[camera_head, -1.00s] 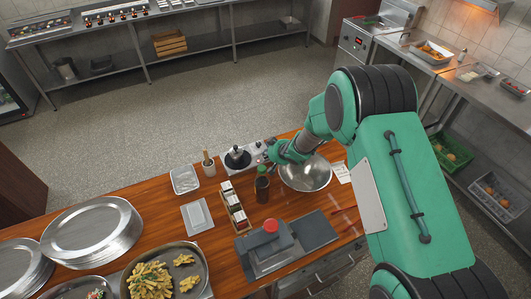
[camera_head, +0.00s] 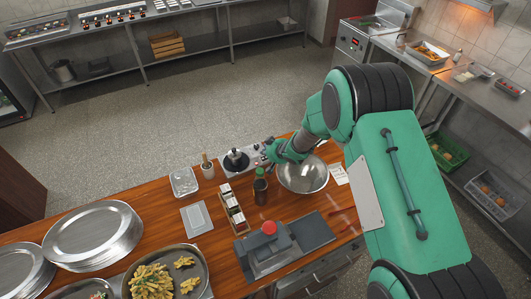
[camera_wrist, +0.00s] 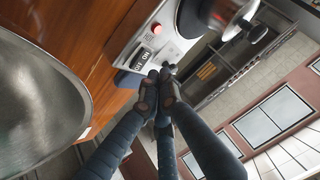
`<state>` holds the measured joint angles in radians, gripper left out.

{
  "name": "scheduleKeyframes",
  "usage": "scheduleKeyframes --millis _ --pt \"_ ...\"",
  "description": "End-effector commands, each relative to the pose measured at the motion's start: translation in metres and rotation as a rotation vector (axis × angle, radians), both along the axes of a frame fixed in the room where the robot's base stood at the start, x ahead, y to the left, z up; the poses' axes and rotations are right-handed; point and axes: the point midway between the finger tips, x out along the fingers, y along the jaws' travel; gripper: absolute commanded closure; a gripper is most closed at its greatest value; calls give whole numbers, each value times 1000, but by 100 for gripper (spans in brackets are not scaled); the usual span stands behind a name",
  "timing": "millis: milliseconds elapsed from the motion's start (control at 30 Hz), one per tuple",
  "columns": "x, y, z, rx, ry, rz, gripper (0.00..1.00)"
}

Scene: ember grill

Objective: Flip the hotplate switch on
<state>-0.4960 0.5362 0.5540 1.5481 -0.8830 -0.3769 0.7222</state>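The hotplate (camera_head: 229,169) stands at the back edge of the wooden counter in the head view, with a dark pot (camera_head: 237,158) on it. In the wrist view its pale control panel (camera_wrist: 130,50) shows a red light (camera_wrist: 158,29) and a dark switch area (camera_wrist: 144,59) with ON and OFF lettering. I cannot read the switch's position for sure. My gripper (camera_wrist: 160,77) has its dark fingertips close together at the panel's edge, beside the switch area. Whether they touch it is unclear. Nothing shows between the fingertips. In the head view my gripper (camera_head: 267,153) is small and partly hidden by my arm.
A steel bowl (camera_head: 303,176) sits just right of the hotplate, close to my gripper. A dark bottle (camera_head: 260,187) and a box of packets (camera_head: 233,212) stand in front.

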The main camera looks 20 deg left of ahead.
Motion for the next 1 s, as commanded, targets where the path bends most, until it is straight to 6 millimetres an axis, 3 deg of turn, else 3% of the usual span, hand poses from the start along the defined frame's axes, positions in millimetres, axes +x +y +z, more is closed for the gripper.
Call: scheduleKeyframes --millis 233,1000 --pt "-2 2 27 0 0 0 100" --pt "-55 -40 87 0 1 -1 100"
